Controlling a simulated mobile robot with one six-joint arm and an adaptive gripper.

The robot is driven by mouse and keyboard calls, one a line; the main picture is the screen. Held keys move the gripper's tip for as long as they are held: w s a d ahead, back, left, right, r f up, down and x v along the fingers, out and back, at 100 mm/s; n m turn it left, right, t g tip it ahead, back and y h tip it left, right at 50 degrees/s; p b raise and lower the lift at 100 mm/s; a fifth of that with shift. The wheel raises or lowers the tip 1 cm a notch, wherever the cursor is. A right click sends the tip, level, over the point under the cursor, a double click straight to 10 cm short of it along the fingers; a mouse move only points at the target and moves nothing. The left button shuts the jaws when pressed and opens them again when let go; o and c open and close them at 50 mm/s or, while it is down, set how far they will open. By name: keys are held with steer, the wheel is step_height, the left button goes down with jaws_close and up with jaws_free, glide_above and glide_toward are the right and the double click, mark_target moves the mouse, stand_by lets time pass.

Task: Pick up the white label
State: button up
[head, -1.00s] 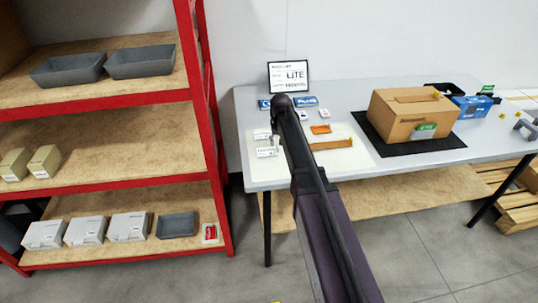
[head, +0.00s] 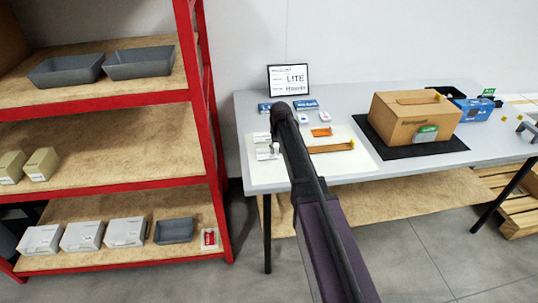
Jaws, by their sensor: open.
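Two small white label-like pieces lie on the pale mat (head: 262,179) at the left of the table, an upper one (head: 262,137) and a lower one (head: 266,154). I cannot tell which of them is the white label. My dark arm reaches over the mat just right of both pieces and hides part of it. My gripper is hidden behind the arm. A small pale upright shape shows at the right end of the lower piece, too small to identify.
An orange part (head: 321,132) and a long brown strip (head: 330,148) lie right of my arm. A cardboard box (head: 398,130) stands on a black mat (head: 403,153). A framed sign (head: 288,80) stands at the back. A red shelf (head: 213,110) stands at the left.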

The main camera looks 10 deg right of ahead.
jaws_close()
steer(key=shift+r, duration=0.15)
step_height(320, 180, up, 3)
steer(key=p, duration=0.3)
steer(key=shift+r+p, duration=0.2)
steer(key=shift+p, duration=0.15)
steer(key=s+d, duration=0.1)
steer(key=s, duration=0.4)
steer(key=s+d+r+p, duration=0.1)
steer(key=s, duration=0.9)
steer(key=shift+s+d+r, duration=0.15)
steer(key=shift+s+d, duration=0.25)
steer(key=shift+a, duration=0.1)
